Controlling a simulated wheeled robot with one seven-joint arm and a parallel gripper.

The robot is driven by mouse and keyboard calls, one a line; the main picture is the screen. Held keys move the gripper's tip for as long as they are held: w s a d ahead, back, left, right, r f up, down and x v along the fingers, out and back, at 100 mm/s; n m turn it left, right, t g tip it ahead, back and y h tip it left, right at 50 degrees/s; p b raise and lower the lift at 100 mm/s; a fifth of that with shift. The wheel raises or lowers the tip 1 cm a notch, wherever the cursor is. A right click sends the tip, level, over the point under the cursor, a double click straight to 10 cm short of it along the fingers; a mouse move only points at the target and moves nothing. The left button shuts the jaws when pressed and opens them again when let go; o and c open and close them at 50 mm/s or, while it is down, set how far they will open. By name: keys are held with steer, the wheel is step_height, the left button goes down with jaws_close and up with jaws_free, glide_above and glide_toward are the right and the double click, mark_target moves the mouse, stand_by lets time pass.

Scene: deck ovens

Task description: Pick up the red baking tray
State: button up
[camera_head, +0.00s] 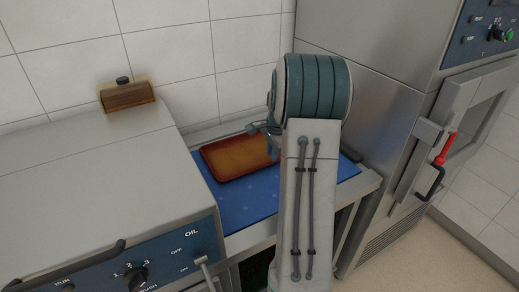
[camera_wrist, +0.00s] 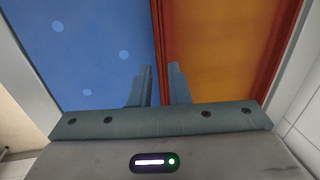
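The red baking tray (camera_head: 236,154), with a red rim and an orange-brown inside, lies on a blue mat in the head view. In the wrist view the tray (camera_wrist: 225,50) fills the right side, its rim running up the middle. In the head view my gripper (camera_head: 268,131) is at the tray's far right edge, and my arm hides the tray's right end. The tray looks flat, and I see no clear gap under it.
The blue mat (camera_head: 237,202) covers a metal table between a steel appliance (camera_head: 75,185) with an OIL panel on the left and a tall oven (camera_head: 380,100) on the right. A wooden block (camera_head: 127,97) sits on the left appliance. A tiled wall stands behind.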

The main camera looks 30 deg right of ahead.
steer(key=f, duration=0.3)
steer(key=w+f+p, duration=0.1)
steer(key=shift+d+f, duration=0.3)
steer(key=shift+f, duration=0.1)
jaws_close()
steer(key=shift+r, duration=0.1)
steer(key=shift+r, duration=0.1)
